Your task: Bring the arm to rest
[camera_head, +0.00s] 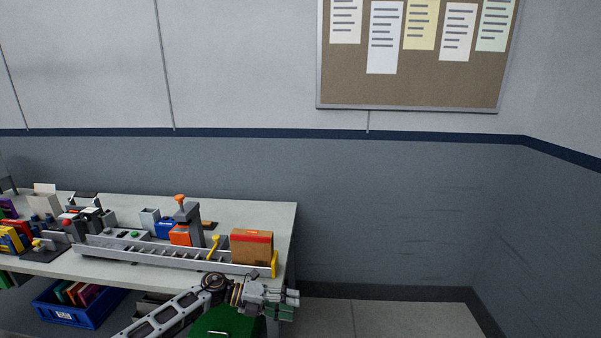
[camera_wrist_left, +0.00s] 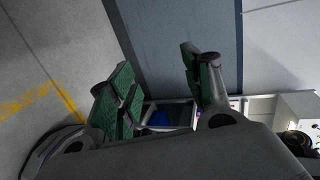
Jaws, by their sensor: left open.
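My left gripper (camera_head: 284,303) shows at the bottom middle of the head view, just off the front right corner of the workbench (camera_head: 268,212). Its arm comes in from the lower left. In the left wrist view its green-padded fingers (camera_wrist_left: 158,92) stand wide apart with nothing between them. Floor and wall show beyond the fingers. My right gripper is in neither view.
On the bench, a grey conveyor (camera_head: 165,255) carries a brown box (camera_head: 251,247) at its right end. Orange and blue boxes and tools stand behind and to the left. A blue crate (camera_head: 72,309) sits below. Floor right of the bench is clear. A noticeboard (camera_head: 420,85) hangs above.

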